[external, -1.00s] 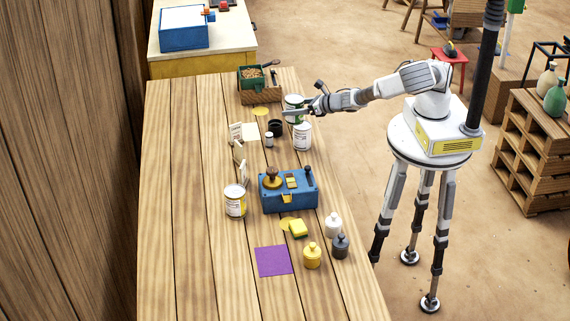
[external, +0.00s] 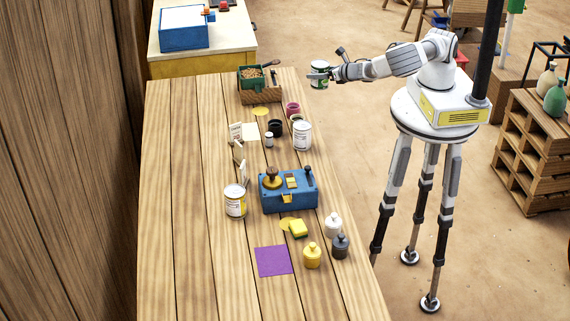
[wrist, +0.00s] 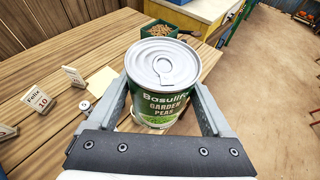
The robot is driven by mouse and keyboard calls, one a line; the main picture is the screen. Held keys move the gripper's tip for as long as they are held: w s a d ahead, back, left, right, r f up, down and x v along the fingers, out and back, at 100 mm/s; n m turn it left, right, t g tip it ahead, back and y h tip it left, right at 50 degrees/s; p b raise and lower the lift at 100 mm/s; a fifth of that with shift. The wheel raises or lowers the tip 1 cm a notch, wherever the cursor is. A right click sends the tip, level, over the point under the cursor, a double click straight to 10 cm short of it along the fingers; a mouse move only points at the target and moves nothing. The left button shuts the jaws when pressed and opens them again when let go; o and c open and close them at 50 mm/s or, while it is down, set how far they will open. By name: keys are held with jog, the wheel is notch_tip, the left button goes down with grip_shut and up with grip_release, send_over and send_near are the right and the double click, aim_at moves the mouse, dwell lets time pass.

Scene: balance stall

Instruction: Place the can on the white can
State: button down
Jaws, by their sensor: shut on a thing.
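The green can (external: 319,82) labelled garden peas is held upright in my gripper (external: 318,76), above and beyond the table's right edge. In the wrist view the can (wrist: 163,100) stands between the two fingers, its silver pull-tab lid facing up. A white can (external: 302,137) with a printed label stands upright on the table near the right edge, below my gripper in the picture and apart from it.
A blue box (external: 290,195) with knobs is mid-table. A green tray (external: 252,83) stands at the far end. The table's left side is clear.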

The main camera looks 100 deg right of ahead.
aim_at(321, 81)
jog(key=shift+w+a+f+b, duration=0.45)
jog(key=shift+f+b, duration=0.15)
jog(key=shift+b, duration=1.2)
jog(key=shift+w+a+f+b, duration=0.45)
jog(key=shift+f+b, duration=0.1)
jog(key=shift+b, duration=1.2)
jog(key=w+a+f, duration=0.1)
jog(key=w+a, duration=0.1)
jog(key=w+a+f+b, duration=0.1)
jog(key=w+a+f, duration=0.1)
jog(key=w+a+f+b, duration=0.1)
jog(key=w+a, duration=0.1)
jog(key=shift+w+a+f, duration=0.1)
jog(key=shift+f, duration=2.15)
jog(key=shift+f+b, duration=0.15)
jog(key=shift+b, duration=0.15)
grip_release()
